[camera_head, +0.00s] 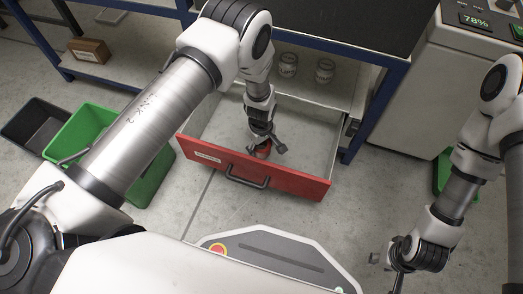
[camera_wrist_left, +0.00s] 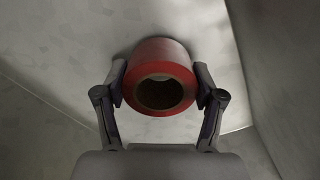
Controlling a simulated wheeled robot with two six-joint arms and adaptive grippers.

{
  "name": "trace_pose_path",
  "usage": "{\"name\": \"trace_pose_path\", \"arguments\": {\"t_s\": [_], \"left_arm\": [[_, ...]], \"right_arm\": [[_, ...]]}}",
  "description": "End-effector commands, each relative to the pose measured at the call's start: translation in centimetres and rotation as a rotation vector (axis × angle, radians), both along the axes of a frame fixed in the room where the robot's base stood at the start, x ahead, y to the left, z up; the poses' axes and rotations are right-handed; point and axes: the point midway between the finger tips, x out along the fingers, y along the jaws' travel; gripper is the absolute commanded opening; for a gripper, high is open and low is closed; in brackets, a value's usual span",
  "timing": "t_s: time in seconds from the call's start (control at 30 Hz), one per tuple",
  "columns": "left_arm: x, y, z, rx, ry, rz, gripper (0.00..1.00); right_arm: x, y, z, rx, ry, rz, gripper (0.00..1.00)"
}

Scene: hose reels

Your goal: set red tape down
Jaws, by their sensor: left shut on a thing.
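The red tape (camera_wrist_left: 160,60) is a roll with a dark hollow core. It sits between the two fingers of my left gripper (camera_wrist_left: 161,95), one finger on each side of it. In the head view the left gripper (camera_head: 264,147) reaches down into an open drawer (camera_head: 252,176) with a red front. Only a little of the red tape (camera_head: 262,153) shows there, below the fingers. Whether the tape touches the drawer floor is hard to tell. My right gripper (camera_head: 387,262) hangs at the lower right, away from the drawer; its fingers are too unclear to judge.
Glass jars (camera_head: 324,70) stand on the shelf behind the drawer. A green bin (camera_head: 88,133) and a black bin (camera_head: 37,124) stand on the floor at left. A cardboard box (camera_head: 89,49) lies on a lower shelf. The drawer floor around the gripper looks clear.

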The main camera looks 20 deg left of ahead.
Motion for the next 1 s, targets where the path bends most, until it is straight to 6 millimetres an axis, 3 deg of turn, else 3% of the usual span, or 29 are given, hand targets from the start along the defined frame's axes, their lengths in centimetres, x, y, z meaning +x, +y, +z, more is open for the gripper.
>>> {"name": "trace_pose_path", "arguments": {"t_s": [0.03,0.1,0.4,0.43,0.5,0.83,1.0], "left_arm": [[-0.1,0.0,-1.4,0.000,0.001,0.000,0.32],[0.0,0.0,-1.5,0.000,0.000,0.000,0.27],[0.0,0.0,-1.7,0.000,0.000,-0.001,0.27],[0.0,0.0,-1.6,0.000,0.000,-0.001,0.76],[0.0,0.0,-1.5,0.000,0.000,-0.001,0.94],[0.0,0.0,-1.4,0.000,0.000,-0.001,0.94],[0.1,0.0,1.1,0.000,-0.001,-0.001,0.94]], "right_arm": [[0.0,0.0,-1.0,0.000,0.000,0.000,0.40],[0.0,0.0,-1.0,0.000,0.001,0.000,0.40],[0.0,0.0,-1.2,0.000,0.000,0.000,0.40],[0.0,0.0,-1.1,0.000,0.000,0.000,0.40],[0.0,0.0,-1.0,0.000,0.000,-0.001,0.40],[0.0,0.0,-0.9,0.000,0.000,-0.001,0.40],[0.0,0.0,0.8,0.000,0.000,0.000,0.40]]}}
